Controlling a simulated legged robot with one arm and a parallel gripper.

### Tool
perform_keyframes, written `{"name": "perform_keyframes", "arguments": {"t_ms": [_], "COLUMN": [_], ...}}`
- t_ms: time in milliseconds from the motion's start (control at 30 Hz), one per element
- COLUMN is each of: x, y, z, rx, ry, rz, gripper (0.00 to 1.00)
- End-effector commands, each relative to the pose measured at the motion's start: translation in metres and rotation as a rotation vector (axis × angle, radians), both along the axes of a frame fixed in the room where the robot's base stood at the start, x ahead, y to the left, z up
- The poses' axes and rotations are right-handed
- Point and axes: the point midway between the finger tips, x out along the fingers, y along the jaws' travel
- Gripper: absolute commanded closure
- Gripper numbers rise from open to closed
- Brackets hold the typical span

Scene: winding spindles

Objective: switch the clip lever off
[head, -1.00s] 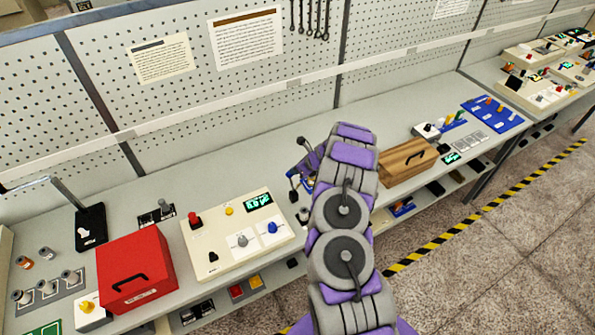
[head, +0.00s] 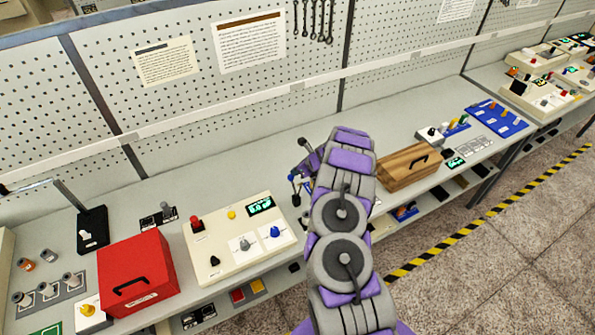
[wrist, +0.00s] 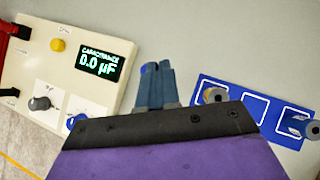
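My gripper (wrist: 157,68) points away from me in the wrist view, its two blue-grey fingers close together with nothing clear between them. In the head view my gripper is mostly behind my arm. Just right of the fingers in the wrist view, a blue board (wrist: 262,105) with white outlined squares lies on the bench. A tan-grey round part (wrist: 215,95) and a blue-grey part (wrist: 300,124) stand on it, partly cut off. I cannot tell which part is the clip lever. No lever is clearly held.
Left of my gripper is a cream panel (head: 222,262) with a display reading 0.0 µF (wrist: 104,60), buttons and knobs. A red box (head: 137,272) stands left of it. A wooden box (head: 410,167) stands right of my arm. Bare bench lies behind my gripper.

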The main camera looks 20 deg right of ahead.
Motion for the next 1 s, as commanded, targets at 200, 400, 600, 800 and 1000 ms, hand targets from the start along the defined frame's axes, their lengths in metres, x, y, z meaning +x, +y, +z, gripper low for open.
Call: {"name": "perform_keyframes", "arguments": {"t_ms": [200, 400, 600, 800, 1000], "x": [-0.006, -0.029, -0.028, -0.028, -0.027], "y": [-0.001, -0.011, -0.027, -0.035, -0.039], "z": [0.005, 0.028, 0.067, 0.1, 0.118], "rx": [0.001, 0.006, -0.001, -0.001, -0.001], "ry": [0.0, -0.005, -0.009, -0.004, -0.003], "rz": [0.002, 0.003, 0.003, 0.004, 0.004], "gripper": [1.0, 1.0, 1.0, 1.0, 1.0]}}
